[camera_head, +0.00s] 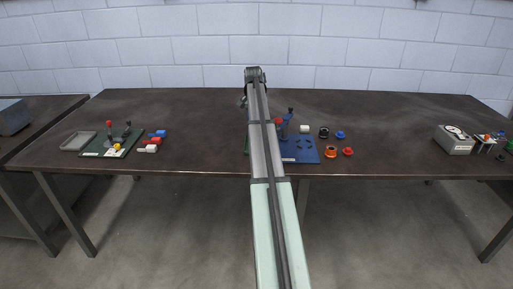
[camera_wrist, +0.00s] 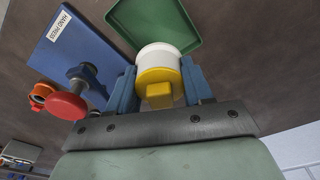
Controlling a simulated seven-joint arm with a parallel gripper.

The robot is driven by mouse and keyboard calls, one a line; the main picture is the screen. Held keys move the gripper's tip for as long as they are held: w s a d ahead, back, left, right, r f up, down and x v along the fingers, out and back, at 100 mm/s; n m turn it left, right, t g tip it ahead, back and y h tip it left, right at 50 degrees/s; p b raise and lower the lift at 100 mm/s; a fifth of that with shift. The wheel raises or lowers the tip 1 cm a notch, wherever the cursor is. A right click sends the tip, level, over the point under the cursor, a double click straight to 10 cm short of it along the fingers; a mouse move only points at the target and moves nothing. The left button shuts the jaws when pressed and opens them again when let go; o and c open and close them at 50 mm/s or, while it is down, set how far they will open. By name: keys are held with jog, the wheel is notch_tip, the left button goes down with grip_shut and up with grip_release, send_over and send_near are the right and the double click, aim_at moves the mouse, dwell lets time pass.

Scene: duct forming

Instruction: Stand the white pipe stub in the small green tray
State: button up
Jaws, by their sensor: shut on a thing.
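The white pipe stub (camera_wrist: 160,55) is between the two blue fingers of my gripper (camera_wrist: 160,85) in the wrist view. The gripper is shut on it. A yellow piece (camera_wrist: 158,88) with a square block shows at the stub's near end. The small green tray (camera_wrist: 155,18) lies just beyond the stub at the top, partly cut off by the frame. Its visible floor is empty. The stub overlaps the tray's near edge in the picture; I cannot tell its height. In the head view my arm hides the gripper, the stub and nearly all of the tray.
The blue hand press board (camera_wrist: 75,45) with a red knob (camera_wrist: 67,106) stands close left of my gripper. A green board (camera_head: 112,143) is far left.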

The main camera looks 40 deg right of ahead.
jog(key=m, duration=0.3)
jog(key=shift+s+a, duration=0.1)
jog(key=shift+s, duration=0.1)
jog(key=shift+f+m, duration=0.3)
jog(key=shift+m, duration=0.1)
jog(key=shift+f, duration=4.7)
jog(key=shift+f, duration=0.1)
jog(key=o, duration=1.1)
jog(key=shift+c, duration=0.2)
jog(key=r, duration=0.4)
jog(key=a+r, duration=0.1)
jog(key=r, duration=0.7)
jog(key=shift+a, duration=0.25)
